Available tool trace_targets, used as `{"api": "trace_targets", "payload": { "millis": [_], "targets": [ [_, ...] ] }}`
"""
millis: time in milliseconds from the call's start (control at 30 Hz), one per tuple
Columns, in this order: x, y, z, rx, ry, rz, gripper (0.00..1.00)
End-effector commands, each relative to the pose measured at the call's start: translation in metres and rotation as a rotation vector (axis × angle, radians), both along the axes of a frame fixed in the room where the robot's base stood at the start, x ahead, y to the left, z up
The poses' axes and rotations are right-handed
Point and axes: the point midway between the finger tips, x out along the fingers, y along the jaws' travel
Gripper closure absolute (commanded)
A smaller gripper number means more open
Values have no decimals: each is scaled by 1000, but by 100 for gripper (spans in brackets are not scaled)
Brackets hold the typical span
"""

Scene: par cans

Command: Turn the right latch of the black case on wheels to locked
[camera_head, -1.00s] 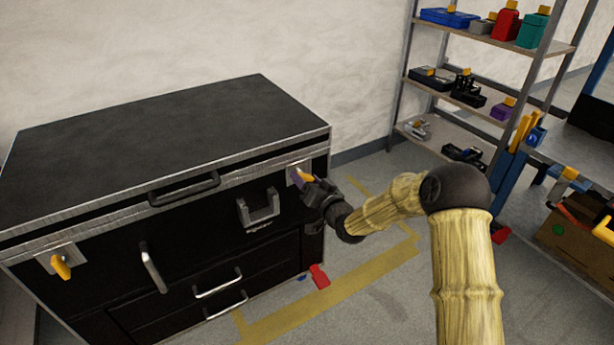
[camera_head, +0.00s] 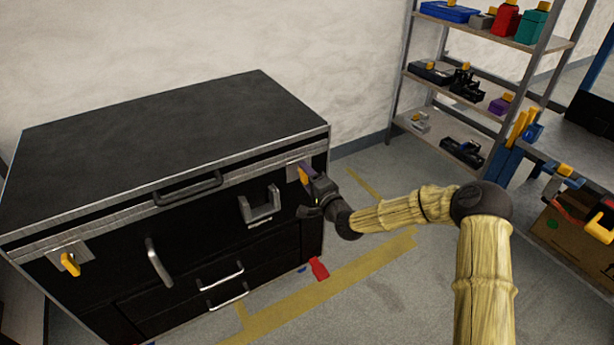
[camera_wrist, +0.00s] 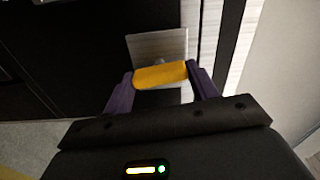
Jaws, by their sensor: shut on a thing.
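The black case (camera_head: 180,125) stands against the wall at the left of the head view. Its right latch is a yellow lever on a metal plate near the right front corner; the wrist view shows the lever (camera_wrist: 160,75) across the plate (camera_wrist: 157,45). My gripper (camera_head: 304,174) is at this latch, its purple fingers (camera_wrist: 118,95) shut on the two ends of the lever.
Metal handles (camera_head: 158,262) and a bracket (camera_head: 260,205) stick out from the case front. A shelf rack (camera_head: 478,97) with small items stands at the back right. A red object (camera_head: 319,268) lies on the floor, which is mostly clear beside the case.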

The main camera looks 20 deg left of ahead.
Motion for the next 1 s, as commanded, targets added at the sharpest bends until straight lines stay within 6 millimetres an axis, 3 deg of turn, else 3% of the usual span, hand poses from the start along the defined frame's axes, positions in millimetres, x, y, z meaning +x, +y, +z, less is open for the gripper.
{"api": "trace_targets", "payload": {
  "millis": [767,800,867,1000],
  "targets": [
    [1,-2,-1,86,104,-4,65],
    [1,-2,-1,86,104,-4,34],
    [1,-1,-1,86,103,-3,22],
    [1,-1,-1,86,102,-2,20]
  ]
}}
